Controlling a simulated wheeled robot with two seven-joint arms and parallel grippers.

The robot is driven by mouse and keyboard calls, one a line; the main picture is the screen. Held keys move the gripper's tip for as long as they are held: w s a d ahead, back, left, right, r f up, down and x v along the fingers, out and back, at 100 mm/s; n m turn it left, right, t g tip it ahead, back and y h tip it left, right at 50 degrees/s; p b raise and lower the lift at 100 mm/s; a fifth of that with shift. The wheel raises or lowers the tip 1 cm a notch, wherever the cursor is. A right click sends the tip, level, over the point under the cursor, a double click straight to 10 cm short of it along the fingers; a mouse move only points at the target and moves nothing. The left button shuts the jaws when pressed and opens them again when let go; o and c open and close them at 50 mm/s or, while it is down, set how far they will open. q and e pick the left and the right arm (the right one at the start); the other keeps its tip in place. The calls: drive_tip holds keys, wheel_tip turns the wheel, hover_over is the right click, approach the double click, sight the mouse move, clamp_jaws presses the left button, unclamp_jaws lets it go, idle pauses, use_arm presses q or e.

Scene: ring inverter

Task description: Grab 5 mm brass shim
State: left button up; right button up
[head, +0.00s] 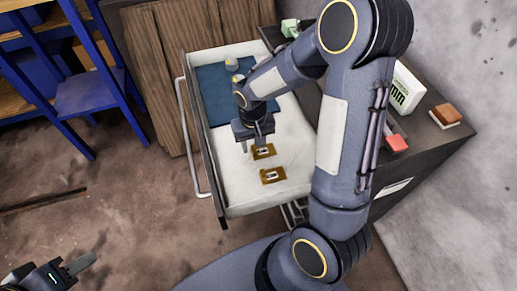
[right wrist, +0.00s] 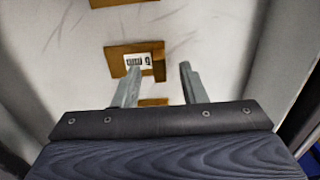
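Two flat brass shims with white printed labels lie on the pale floor of an open drawer in the head view: a farther one (head: 264,151) and a nearer one (head: 272,175). My right gripper (head: 252,143) points down over the drawer beside the farther shim. In the right wrist view my right gripper (right wrist: 159,68) is open, with nothing held. A labelled shim (right wrist: 117,61) lies just beyond its left fingertip; its label is too small to read surely. A brass strip (right wrist: 153,102) shows between the fingers, and another piece (right wrist: 113,2) is cut by the top edge. My left gripper (head: 75,268) is low at left, away from the drawer.
The drawer's front wall and handle (head: 187,140) stand on the left. A blue mat (head: 213,97) with a small grey round object (head: 231,64) fills its far part. The dark cabinet top bears a white box (head: 405,88), a red block (head: 397,144) and a brown-white block (head: 446,115).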

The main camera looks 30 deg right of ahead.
drive_tip(key=shift+f, duration=0.55)
clamp_jaws()
drive_tip(key=shift+r, duration=0.2)
